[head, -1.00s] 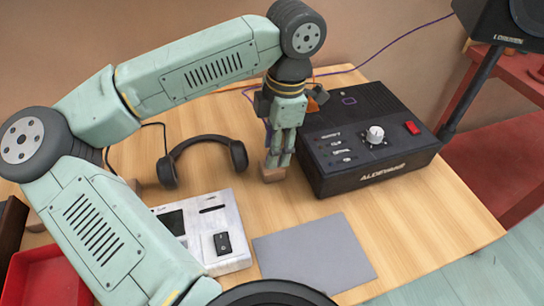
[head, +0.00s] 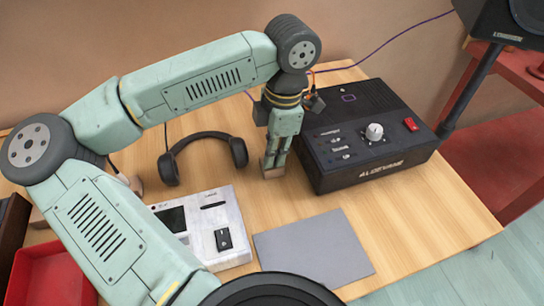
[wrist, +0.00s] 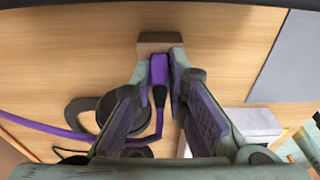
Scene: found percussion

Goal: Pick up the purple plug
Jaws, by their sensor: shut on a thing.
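The purple plug (wrist: 159,72) shows in the wrist view between my fingertips, its purple cable (wrist: 160,122) trailing back between the fingers and off to the left. My gripper (head: 273,162) points down beside the black box in the head view, and its fingers are shut on the plug. The plug itself is hidden in the head view. I cannot tell whether the plug touches the block.
The black box (head: 365,180) with a knob and red switch stands close right of my gripper. Headphones (head: 168,170) lie to the left. A white device (head: 232,240) and grey mat (head: 315,250) are in front. A red tray (head: 50,280) is at lower left.

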